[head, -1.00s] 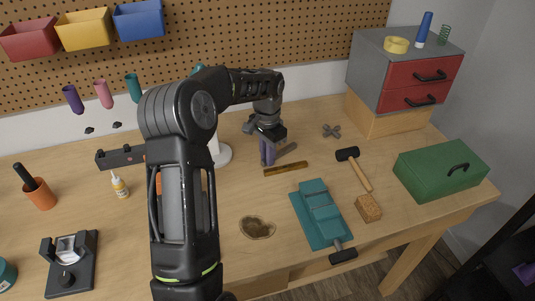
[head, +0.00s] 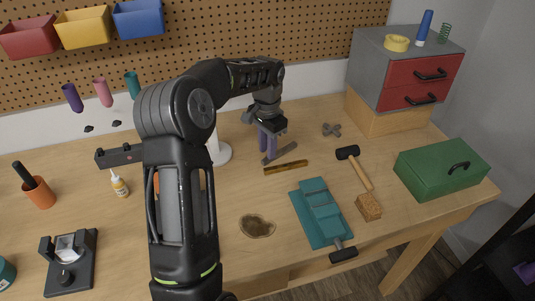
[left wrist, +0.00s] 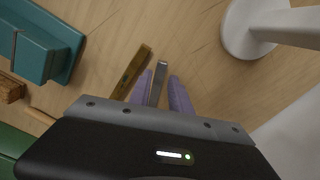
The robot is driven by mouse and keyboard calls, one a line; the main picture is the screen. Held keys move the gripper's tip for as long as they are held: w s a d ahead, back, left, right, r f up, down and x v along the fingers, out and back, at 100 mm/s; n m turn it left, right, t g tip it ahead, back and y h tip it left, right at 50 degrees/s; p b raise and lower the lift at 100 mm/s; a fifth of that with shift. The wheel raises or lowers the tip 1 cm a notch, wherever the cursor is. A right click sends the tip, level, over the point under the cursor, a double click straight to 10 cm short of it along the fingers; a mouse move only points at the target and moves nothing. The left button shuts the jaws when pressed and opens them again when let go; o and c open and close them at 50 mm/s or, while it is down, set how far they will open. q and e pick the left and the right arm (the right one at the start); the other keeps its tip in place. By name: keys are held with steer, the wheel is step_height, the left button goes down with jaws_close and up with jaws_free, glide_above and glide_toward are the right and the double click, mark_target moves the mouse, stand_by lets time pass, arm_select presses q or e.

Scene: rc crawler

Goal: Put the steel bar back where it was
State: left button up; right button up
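The steel bar (head: 284,153) is a short grey strip lying at a slant on the middle of the bench. It also shows in the left wrist view (left wrist: 157,82), end-on between the purple fingertips. My left gripper (head: 267,141) points down over the bar's left part. Its two purple fingers (left wrist: 162,95) are apart, with visible space beside the bar, so it looks open around or just above it. Exact finger height over the bench is hard to tell. My right gripper is in neither view.
A brass-coloured bar (head: 286,167) lies close in front of the steel bar. A teal vise (head: 318,215), a mallet (head: 358,170) and a green toolbox (head: 441,167) are to the right. A white round base (head: 222,155) stands to the left.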

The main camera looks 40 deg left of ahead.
arm_select(q)
step_height(320, 180, up, 9)
steer(key=shift+r, duration=0.2)
stand_by(0.9)
